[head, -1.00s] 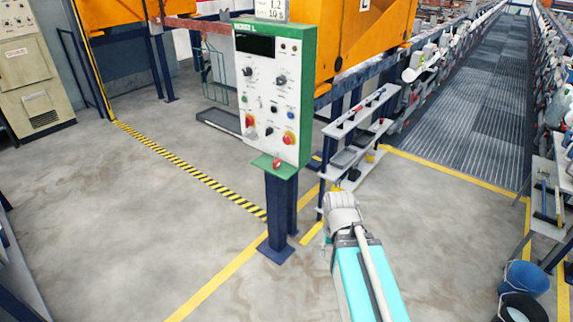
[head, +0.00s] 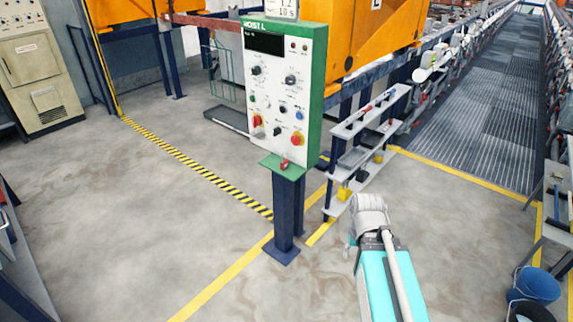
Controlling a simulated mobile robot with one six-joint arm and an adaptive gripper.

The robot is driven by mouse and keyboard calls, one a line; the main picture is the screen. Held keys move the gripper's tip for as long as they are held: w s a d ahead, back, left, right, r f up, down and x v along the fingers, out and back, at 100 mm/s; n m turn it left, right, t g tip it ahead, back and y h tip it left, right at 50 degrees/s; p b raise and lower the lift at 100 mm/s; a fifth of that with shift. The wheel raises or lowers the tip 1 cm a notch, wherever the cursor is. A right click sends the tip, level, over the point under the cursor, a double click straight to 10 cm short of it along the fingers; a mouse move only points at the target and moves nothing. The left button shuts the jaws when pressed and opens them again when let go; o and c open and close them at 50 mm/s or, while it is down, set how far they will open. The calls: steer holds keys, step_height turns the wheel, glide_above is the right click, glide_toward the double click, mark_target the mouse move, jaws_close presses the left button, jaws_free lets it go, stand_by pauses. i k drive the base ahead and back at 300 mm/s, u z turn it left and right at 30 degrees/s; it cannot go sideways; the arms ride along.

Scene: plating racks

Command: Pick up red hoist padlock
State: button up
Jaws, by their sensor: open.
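The red padlock (head: 284,163) is a small red shape on the green ledge (head: 293,171) at the foot of the hoist control panel (head: 283,90) in the head view. It is too small to tell its exact pose. My arm shows at the lower right of the panel's post, apart from the padlock. Only a small part of my gripper (head: 351,241) shows at the left side of the arm's end, and the rest is hidden behind the arm. My gripper is open and well below and right of the padlock.
A dark blue post (head: 287,212) carries the panel. A tiered shelf (head: 362,150) with small items stands right of it. A blue bucket (head: 538,284) is at the lower right. Floor left of the post is clear.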

mark_target(285, 165)
steer(key=z, duration=0.05)
steer(key=i, duration=0.95)
steer(key=u, duration=0.05)
